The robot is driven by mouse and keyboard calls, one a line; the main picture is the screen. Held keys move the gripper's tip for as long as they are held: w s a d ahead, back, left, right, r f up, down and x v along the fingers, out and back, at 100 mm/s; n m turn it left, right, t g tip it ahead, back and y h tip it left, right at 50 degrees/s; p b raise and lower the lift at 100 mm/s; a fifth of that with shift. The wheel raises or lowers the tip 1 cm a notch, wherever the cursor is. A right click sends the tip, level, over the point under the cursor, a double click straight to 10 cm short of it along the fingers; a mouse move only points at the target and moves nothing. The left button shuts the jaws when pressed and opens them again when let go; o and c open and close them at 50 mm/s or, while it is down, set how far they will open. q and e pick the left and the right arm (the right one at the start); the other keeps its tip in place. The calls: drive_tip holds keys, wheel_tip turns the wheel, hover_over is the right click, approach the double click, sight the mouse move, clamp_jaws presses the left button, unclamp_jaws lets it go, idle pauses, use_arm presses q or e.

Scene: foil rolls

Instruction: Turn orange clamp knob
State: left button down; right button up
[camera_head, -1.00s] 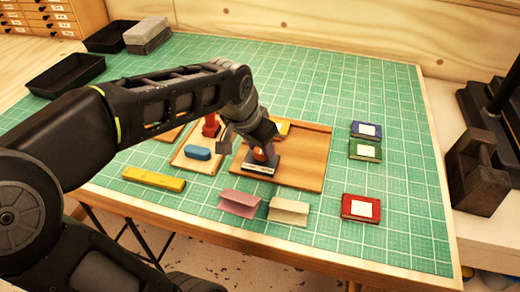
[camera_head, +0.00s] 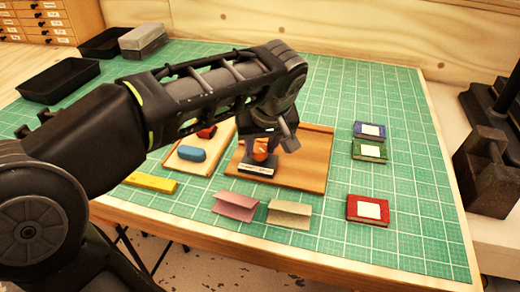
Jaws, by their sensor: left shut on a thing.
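The orange clamp knob (camera_head: 261,151) sits on a small dark clamp block (camera_head: 258,167) with a pale label on its front. The block lies on the left part of a wooden board (camera_head: 310,165). My left gripper (camera_head: 263,150) comes down from above and is shut on the orange knob. Its fingers and wrist hide part of the knob and the back of the block. My right gripper is not in view.
A wooden tray with a blue piece (camera_head: 191,154) lies left of the board. Pink (camera_head: 235,205) and beige (camera_head: 289,213) folded cards stand in front. Blue, green and red (camera_head: 367,210) booklets lie right. Black trays (camera_head: 58,80) are back left; the mat's right front is clear.

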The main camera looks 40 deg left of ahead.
use_arm(q)
drive_tip(key=shift+n, duration=0.5)
drive_tip(key=c, duration=1)
unclamp_jaws()
drive_tip(key=shift+o, duration=0.2)
